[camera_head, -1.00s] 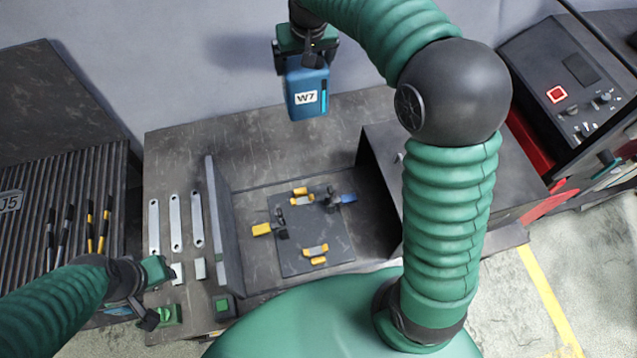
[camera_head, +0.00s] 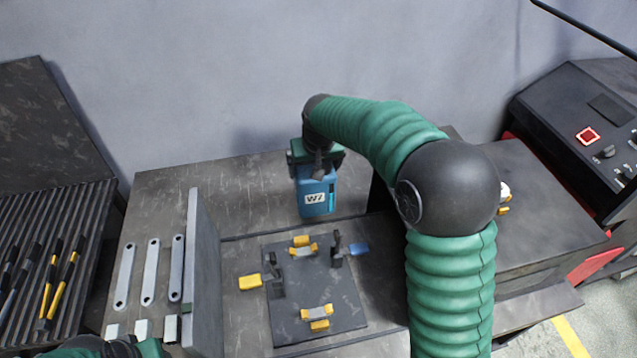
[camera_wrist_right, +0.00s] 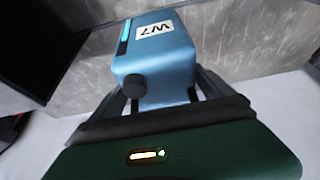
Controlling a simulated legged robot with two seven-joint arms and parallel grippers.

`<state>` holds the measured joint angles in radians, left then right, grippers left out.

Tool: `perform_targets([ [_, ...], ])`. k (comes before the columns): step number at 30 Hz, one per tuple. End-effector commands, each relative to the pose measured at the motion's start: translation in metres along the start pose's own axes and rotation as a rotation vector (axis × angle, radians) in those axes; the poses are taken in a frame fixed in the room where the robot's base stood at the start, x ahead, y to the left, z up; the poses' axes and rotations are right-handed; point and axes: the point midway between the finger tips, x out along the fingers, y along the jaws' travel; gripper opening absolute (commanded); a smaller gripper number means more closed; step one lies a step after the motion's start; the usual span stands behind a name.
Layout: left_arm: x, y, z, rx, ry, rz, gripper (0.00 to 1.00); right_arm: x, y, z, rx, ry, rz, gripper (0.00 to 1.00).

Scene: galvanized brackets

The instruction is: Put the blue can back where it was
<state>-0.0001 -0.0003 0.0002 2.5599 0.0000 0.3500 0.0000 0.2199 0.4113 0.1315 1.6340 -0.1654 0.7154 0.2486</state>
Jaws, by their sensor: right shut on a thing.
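The blue can (camera_head: 317,196) carries a white W7 label and a light blue strip. It hangs upright from my right gripper (camera_head: 317,165) over the back part of the workbench (camera_head: 180,200). I cannot tell for sure whether its bottom touches the bench. In the right wrist view the can (camera_wrist_right: 160,60) sits between the fingers of the right gripper (camera_wrist_right: 160,100), which are shut on it, with a dark cap facing the camera. My left gripper (camera_head: 110,348) is at the bottom left edge, mostly cut off, so its jaws are unclear.
A dark fixture plate (camera_head: 340,300) with yellow and blue clamps lies in front of the can. An upright grey panel (camera_head: 203,270) stands left of it, beside several metal strips (camera_head: 150,270). A dark box (camera_head: 540,200) and a control panel (camera_head: 590,130) stand right.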

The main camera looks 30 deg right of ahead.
Motion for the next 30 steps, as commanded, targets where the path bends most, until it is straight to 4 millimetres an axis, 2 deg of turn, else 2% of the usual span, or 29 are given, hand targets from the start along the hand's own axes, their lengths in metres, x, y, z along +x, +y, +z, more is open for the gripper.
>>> perform_targets([
  [12,0.001,0.0,0.0,0.0,0.0,0.0,0.36,0.051,-0.001,0.02,-0.001,0.006,-0.002,0.18],
  [20,0.001,0.0,0.0,0.0,0.0,0.0,0.36,0.053,-0.001,0.021,-0.001,0.008,-0.002,0.18],
  [21,0.002,0.0,0.001,0.0,0.0,0.0,0.36,0.055,-0.001,0.023,-0.001,0.001,-0.001,0.95],
  [23,0.002,0.0,0.001,0.0,0.0,0.0,0.36,0.055,-0.001,0.023,-0.001,0.001,-0.001,1.0],
  [30,0.002,0.0,0.001,0.0,0.0,0.0,0.36,0.054,-0.001,0.022,-0.001,0.001,-0.001,1.0],
])
